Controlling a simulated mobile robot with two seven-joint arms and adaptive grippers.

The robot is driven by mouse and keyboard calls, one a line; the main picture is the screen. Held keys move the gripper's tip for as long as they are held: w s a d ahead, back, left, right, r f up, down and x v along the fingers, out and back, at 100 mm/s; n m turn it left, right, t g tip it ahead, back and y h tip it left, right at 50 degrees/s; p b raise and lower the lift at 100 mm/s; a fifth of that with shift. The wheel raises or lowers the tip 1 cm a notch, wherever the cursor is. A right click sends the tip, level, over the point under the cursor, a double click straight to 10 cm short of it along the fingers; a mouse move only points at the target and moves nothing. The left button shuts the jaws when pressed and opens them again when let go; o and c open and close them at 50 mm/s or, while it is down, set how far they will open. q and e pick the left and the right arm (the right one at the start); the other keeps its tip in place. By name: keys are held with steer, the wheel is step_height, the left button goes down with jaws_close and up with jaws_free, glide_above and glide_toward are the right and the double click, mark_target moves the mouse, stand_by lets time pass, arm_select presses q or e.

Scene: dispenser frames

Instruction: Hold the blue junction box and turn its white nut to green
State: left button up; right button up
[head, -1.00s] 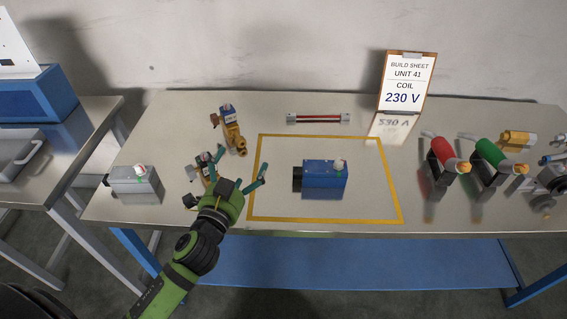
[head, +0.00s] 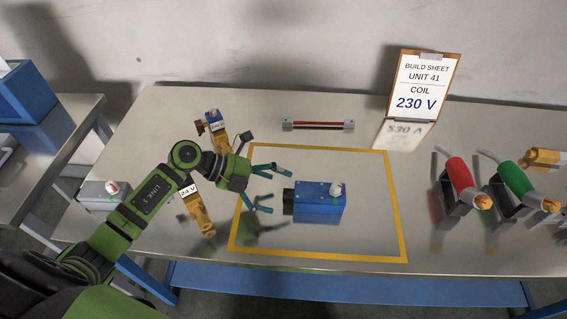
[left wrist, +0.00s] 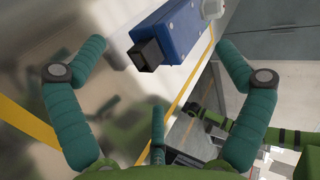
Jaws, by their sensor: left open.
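The blue junction box (head: 318,204) lies inside the yellow-outlined area, with a black block on its left end. Its white nut (head: 336,189) sits at the right end; small red and green marks show near it. My left gripper (head: 277,191) is open and empty, just left of the black end, its fingers pointing toward the box. In the left wrist view the box (left wrist: 172,32) is ahead between the spread fingers, apart from them, with the nut (left wrist: 213,8) partly cut off at the top. My right gripper is in neither view.
A brass valve marked 24 V (head: 197,208) lies under my left arm, another valve (head: 215,130) behind it. A grey box (head: 105,193) is at left.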

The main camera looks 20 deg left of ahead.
mark_target(294, 195)
arm_select(q)
steer(key=shift+w, duration=0.15)
steer(key=shift+d, duration=0.25)
steer(key=d, duration=0.1)
steer(key=d+f+p, duration=0.1)
steer(key=d, duration=0.1)
steer(key=shift+f, duration=0.15)
steer(key=shift+p+x, duration=0.35)
steer(key=shift+x, duration=0.75)
steer(key=shift+w+d+f, duration=0.15)
steer(key=shift+w+f, duration=0.1)
steer(key=shift+f, duration=0.1)
steer(key=c, duration=1.6)
steer(key=shift+s, duration=0.1)
steer(key=shift+f, duration=0.1)
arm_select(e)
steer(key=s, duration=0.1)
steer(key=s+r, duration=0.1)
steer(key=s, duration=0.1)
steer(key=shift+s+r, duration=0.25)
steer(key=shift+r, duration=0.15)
